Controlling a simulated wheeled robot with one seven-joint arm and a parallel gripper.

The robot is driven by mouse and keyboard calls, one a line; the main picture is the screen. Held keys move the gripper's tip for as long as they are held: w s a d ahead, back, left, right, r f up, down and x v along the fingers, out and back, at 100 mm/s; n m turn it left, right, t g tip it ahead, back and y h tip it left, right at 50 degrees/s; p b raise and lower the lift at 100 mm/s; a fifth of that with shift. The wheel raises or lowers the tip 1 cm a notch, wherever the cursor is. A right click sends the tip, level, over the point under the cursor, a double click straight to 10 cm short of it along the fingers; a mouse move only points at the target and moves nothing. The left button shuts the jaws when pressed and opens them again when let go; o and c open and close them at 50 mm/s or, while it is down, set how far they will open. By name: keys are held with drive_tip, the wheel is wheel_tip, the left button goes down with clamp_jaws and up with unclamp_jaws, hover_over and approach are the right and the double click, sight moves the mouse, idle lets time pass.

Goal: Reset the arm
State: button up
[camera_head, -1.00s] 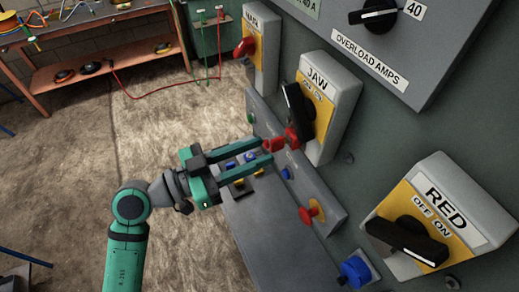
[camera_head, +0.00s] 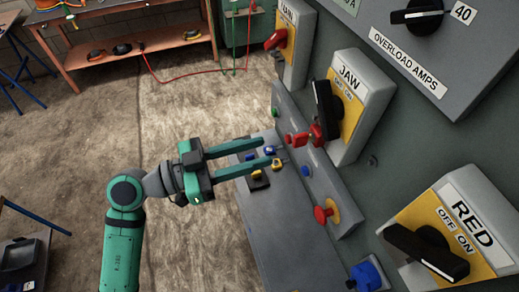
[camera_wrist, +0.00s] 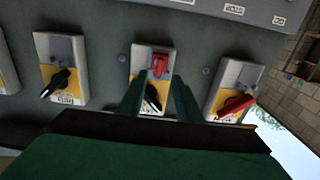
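My gripper (camera_head: 268,157) is teal, with its two fingers apart and nothing visible between them. In the head view it is left of the panel, above the grey ledge with small locks. In the wrist view its fingers (camera_wrist: 160,95) point toward the middle switch. The JAW switch (camera_head: 345,105) has a black handle, with a red part low beside it. The RED switch (camera_head: 445,235) has a black handle at the lower right. The MAIN switch (camera_head: 290,45) has a red handle at the top.
The grey ledge (camera_head: 275,225) carries small blue and yellow padlocks (camera_head: 260,178). An overload dial (camera_head: 415,15) is at the top right.

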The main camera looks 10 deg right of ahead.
drive_tip(key=shift+a, duration=0.35)
idle(0.3)
drive_tip(key=a+f+n+t+y, duration=0.45)
drive_tip(key=a+f, duration=0.25)
drive_tip(key=f, duration=0.4)
drive_tip(key=a+f+n+t+y, duration=0.3)
drive_tip(key=a+f+n+y, duration=0.25)
drive_tip(key=f, duration=0.55)
drive_tip(key=s+a+f+n+t+y, duration=0.2)
drive_tip(key=s+a+f+y, duration=0.25)
drive_tip(key=s+f, duration=0.4)
drive_tip(key=s+d+f+n+y, duration=0.1)
drive_tip(key=s+d+n+y, duration=0.15)
drive_tip(key=s, duration=0.55)
drive_tip(key=s+d+r+t, duration=0.1)
drive_tip(key=s+d+r, duration=0.1)
drive_tip(key=d, duration=0.4)
drive_tip(key=s+d+r+n+t, duration=0.1)
drive_tip(key=s+d+r, duration=0.1)
drive_tip(key=s+d, duration=0.2)
drive_tip(key=shift+d+r+y, duration=0.2)
drive_tip(key=shift+d+y, duration=0.1)
drive_tip(key=shift+d, duration=0.55)
